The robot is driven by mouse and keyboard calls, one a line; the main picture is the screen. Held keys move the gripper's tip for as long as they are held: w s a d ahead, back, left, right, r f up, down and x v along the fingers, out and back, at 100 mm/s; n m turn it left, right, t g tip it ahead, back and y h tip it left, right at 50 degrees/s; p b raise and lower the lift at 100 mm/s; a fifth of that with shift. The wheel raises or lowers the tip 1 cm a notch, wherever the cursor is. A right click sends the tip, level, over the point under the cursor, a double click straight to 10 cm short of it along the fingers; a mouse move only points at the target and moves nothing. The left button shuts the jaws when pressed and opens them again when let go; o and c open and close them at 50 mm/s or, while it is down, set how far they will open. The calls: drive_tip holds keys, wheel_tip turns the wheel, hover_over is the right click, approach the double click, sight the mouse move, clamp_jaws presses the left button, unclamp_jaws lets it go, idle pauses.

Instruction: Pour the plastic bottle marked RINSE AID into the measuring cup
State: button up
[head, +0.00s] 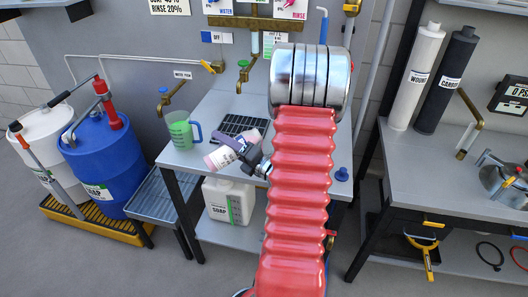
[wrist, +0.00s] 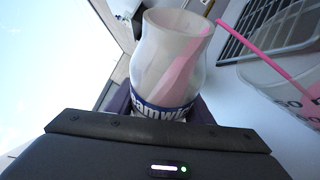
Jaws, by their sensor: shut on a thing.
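My gripper (head: 236,146) is shut on a pale plastic bottle (head: 219,158), which lies tilted well over above the table. A green graduated jug with a blue handle (head: 179,131) stands left of my gripper. I cannot tell whether liquid is flowing.
A dark grid (head: 240,126) lies on the grey table (head: 195,172) behind my gripper. Several taps, one green-handled (head: 244,72), are above. A white SOAP container (head: 225,200) stands on the lower shelf. A blue drum (head: 103,160) is at the left. My red arm hides the table's right part.

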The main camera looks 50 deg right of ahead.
drive_tip(key=shift+d+r, duration=0.1)
drive_tip(key=shift+r, duration=0.1)
idle(0.8)
drive_tip(key=shift+r+n+g, duration=0.3)
drive_tip(key=shift+r+n, duration=0.4)
drive_tip(key=shift+r, duration=0.3)
drive_tip(key=shift+s+d+f+n+g, duration=0.15)
drive_tip(key=shift+d+f+n+g, duration=0.2)
drive_tip(key=shift+n, duration=0.45)
drive_tip(key=shift+s+d+f+n+g, duration=0.15)
drive_tip(key=shift+f+n+g, duration=0.3)
drive_tip(key=shift+n, duration=0.35)
